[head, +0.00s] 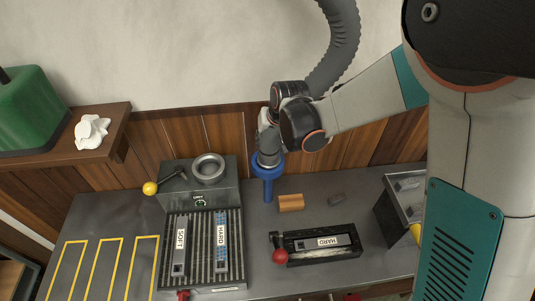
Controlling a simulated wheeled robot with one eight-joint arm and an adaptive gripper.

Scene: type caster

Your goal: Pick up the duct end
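A grey ribbed flexible duct (340,45) hangs from the top of the picture. Its lower part goes out of sight behind my wrist. A blue flared piece with a narrow stem (268,187) points down at the back of the bench, directly below my wrist. It looks like the duct end, but its join to the duct is hidden. My gripper (268,158) is at the top of this blue piece, pointing down. Its fingers are too small and covered to make out, so I cannot tell whether they are open or shut on it.
The grey bench (275,222) carries a slotted tray (165,250) with SOFT and HARD bars, a metal ring (208,168) on a box, a wooden block (291,202), a black fixture (318,255) with a red knob, and a glass-topped box (400,195). A wood-panelled wall (185,145) stands behind.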

